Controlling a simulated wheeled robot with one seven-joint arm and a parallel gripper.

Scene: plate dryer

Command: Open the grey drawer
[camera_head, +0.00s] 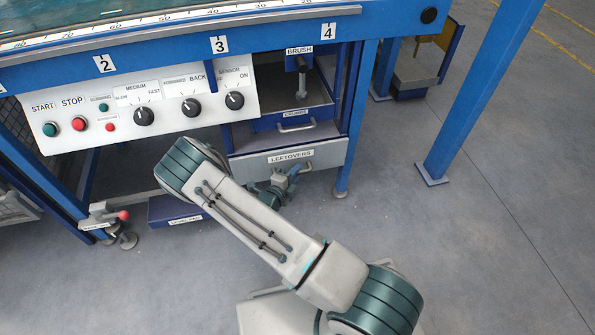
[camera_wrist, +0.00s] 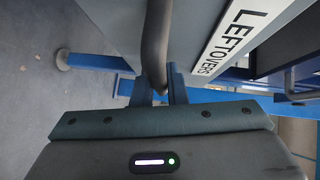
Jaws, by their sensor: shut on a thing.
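The grey drawer (camera_head: 325,155) has a "LEFTOVERS" label on its front and sits low under the blue machine frame. Its front also shows in the wrist view (camera_wrist: 195,25). A grey surface shows behind the top edge of its front; I cannot tell how far out it stands. Its bar handle (camera_wrist: 157,40) runs down between my fingers in the wrist view. My gripper (camera_wrist: 160,85) is shut on this handle. In the head view my gripper (camera_head: 284,181) is at the drawer front, partly hidden by my arm.
A blue drawer (camera_head: 290,122) with its own handle is directly above. A white control panel (camera_head: 140,105) with knobs and buttons is at upper left. A blue table leg (camera_head: 355,120) stands right of the drawer. The floor (camera_head: 480,240) at right is clear.

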